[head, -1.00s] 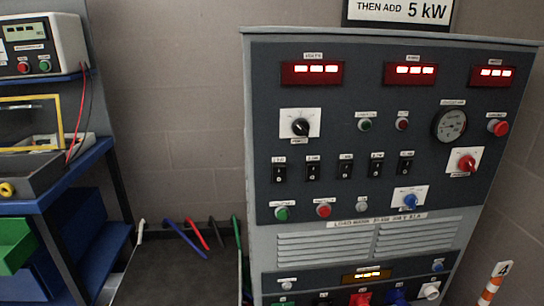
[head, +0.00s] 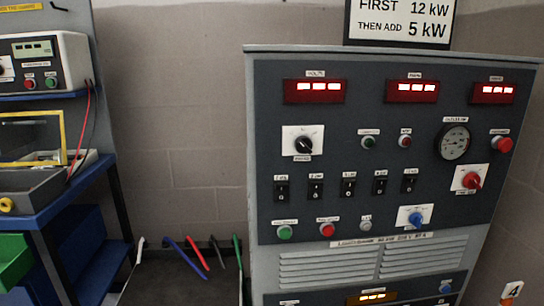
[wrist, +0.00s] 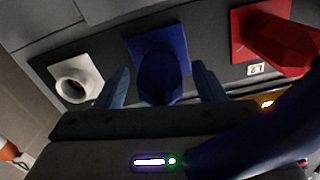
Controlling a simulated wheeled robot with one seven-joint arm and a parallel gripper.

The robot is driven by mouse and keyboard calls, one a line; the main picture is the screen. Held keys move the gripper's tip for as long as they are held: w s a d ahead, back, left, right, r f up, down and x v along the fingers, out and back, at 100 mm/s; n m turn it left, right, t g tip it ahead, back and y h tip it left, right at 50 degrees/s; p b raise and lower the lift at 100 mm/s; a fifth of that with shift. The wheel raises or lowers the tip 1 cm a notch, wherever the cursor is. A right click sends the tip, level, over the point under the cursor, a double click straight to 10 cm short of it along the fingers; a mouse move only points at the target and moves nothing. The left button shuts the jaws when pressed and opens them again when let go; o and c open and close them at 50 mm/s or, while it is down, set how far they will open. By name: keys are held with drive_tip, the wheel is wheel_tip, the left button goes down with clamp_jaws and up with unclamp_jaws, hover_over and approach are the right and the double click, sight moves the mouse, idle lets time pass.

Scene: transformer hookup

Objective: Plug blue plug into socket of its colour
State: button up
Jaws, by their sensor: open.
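In the wrist view my gripper (wrist: 161,88) is open, with one finger on each side of a dark blue rounded body (wrist: 160,88). This body stands at a square blue socket plate (wrist: 155,45) on the dark panel and looks like the blue plug. How deep it sits is hidden by its own body and the gripper. A thick dark blue cable (wrist: 262,138) curves across the lower right; where it joins is hidden. My gripper is outside the head view.
A white socket (wrist: 75,85) with an open round hole is left of the blue one. A red fitting (wrist: 275,38) sticks out at the right. The grey cabinet (head: 370,245) fills the right of the head view; coloured cable ends (head: 188,258) rise beside it.

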drive_tip(key=shift+s+a+r, duration=0.1)
drive_tip(key=shift+s+a, duration=0.15)
drive_tip(key=shift+s, duration=0.35)
drive_tip(key=shift+s+d, duration=0.2)
drive_tip(key=shift+s, duration=0.55)
drive_tip(key=shift+s+d, duration=0.2)
drive_tip(key=shift+s, duration=0.55)
drive_tip(key=shift+s+a, duration=0.1)
drive_tip(key=shift+s, duration=0.1)
drive_tip(key=shift+s, duration=0.1)
